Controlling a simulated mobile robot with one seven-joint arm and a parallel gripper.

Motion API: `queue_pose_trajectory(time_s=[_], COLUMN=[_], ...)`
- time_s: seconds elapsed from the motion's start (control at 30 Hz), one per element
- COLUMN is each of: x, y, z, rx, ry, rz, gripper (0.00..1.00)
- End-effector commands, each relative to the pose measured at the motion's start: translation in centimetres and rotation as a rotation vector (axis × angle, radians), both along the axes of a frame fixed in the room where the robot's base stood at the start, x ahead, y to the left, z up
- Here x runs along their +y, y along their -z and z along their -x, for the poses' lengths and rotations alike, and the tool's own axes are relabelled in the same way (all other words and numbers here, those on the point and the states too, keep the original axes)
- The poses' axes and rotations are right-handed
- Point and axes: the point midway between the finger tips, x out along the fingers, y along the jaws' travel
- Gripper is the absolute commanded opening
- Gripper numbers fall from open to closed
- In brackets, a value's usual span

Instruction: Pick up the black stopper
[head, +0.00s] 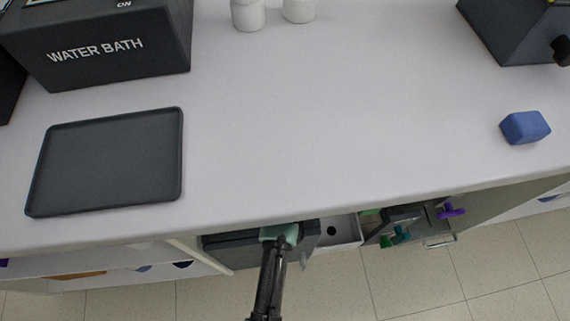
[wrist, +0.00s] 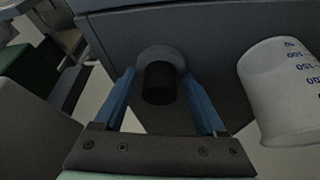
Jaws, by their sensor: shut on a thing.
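The black stopper (wrist: 159,84) is in the middle of the wrist view, a short dark cylinder in front of a round grey collar (wrist: 161,58) on a dark grey box (wrist: 205,45). My gripper (wrist: 160,78) has its blue fingers on either side of the stopper and is shut on it. The stopper still appears to be at the collar; I cannot tell whether it is seated or free. In the head view my arm reaches below the counter's front edge, its fingers hidden, beside a dark grey box (head: 230,247). The stopper cannot be made out there.
A white beaker with blue markings (wrist: 280,92) stands close to the right of my gripper. A green block (wrist: 28,75) is at the left. Above is the counter (head: 330,120), with a dark tray (head: 105,160), a water bath (head: 100,45) and a blue block (head: 525,127).

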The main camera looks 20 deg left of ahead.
Motion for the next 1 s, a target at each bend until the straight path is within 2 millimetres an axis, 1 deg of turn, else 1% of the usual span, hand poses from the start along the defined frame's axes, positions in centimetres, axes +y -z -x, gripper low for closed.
queue_pose_trajectory(time_s=[0.03,0.13,0.43,0.53,0.6,0.77,1.0], x=[0.0,0.0,0.0,0.0,0.0,-0.9,-2.8], y=[0.0,0.0,-0.3,-0.9,-1.7,-1.5,-1.6], z=[0.0,0.0,0.0,0.0,-0.1,2.1,6.7], rx=[0.000,0.000,-0.001,0.000,-0.002,0.004,0.005], ry=[0.000,0.000,0.000,0.000,0.000,0.001,0.001], rz=[0.000,0.000,0.000,0.000,-0.001,0.000,0.000], gripper=[0.35,0.17,0.17,0.17,0.17,0.17,0.17])
